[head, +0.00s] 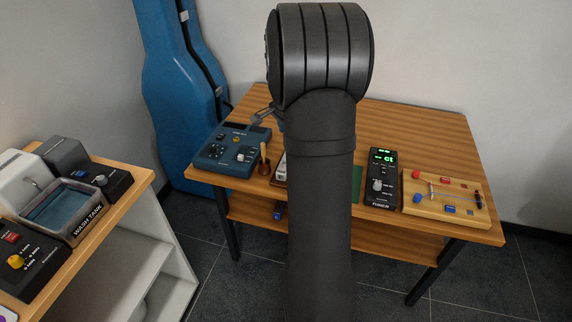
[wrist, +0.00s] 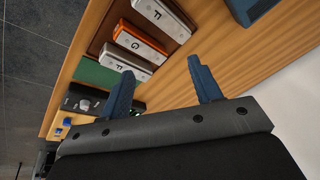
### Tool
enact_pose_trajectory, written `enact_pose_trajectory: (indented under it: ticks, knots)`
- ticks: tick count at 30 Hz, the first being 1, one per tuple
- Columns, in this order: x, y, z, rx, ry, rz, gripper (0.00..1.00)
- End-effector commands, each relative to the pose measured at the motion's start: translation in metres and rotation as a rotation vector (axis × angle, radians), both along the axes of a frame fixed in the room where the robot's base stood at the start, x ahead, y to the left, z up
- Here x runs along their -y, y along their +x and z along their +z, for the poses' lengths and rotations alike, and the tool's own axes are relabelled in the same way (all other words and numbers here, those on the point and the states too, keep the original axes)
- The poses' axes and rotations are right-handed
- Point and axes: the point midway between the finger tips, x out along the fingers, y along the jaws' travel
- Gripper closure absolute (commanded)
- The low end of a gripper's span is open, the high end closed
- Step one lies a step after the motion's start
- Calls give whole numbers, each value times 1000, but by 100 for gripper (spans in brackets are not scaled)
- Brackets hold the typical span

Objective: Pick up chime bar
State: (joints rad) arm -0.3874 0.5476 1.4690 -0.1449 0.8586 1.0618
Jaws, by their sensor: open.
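Three chime bars lie side by side in a brown tray (wrist: 97,40) in the wrist view. The top one (wrist: 165,16) has a silver plate marked F. The middle one (wrist: 141,42) has a silver plate marked G and an orange side. The lowest one (wrist: 124,62) is silver with a letter that looks like F. My gripper (wrist: 160,66) has two blue fingers, spread apart and empty. In the picture, the fingers point toward the bars, with none between them. In the head view my arm hides most of the bars; only a pale bar end (head: 281,168) shows.
On the wooden table (head: 425,122) stand a blue device (head: 232,150) at left, a black tuner (head: 381,178) and a wooden circuit board (head: 444,200) at right. A green mat (wrist: 97,74) lies beside the bars. A wash tank (head: 66,208) stands on the left counter.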

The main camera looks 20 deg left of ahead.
Motion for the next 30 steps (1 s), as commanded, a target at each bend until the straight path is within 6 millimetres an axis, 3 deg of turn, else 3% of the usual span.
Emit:
enact_pose_trajectory:
  ticks: [6, 13, 30]
  knots:
    - [-23, -21, 7, 75, -148, 424, 42]
    - [-29, -24, 2, 96, -201, 563, 42]
    - [-29, 16, -93, 95, -200, 560, 42]
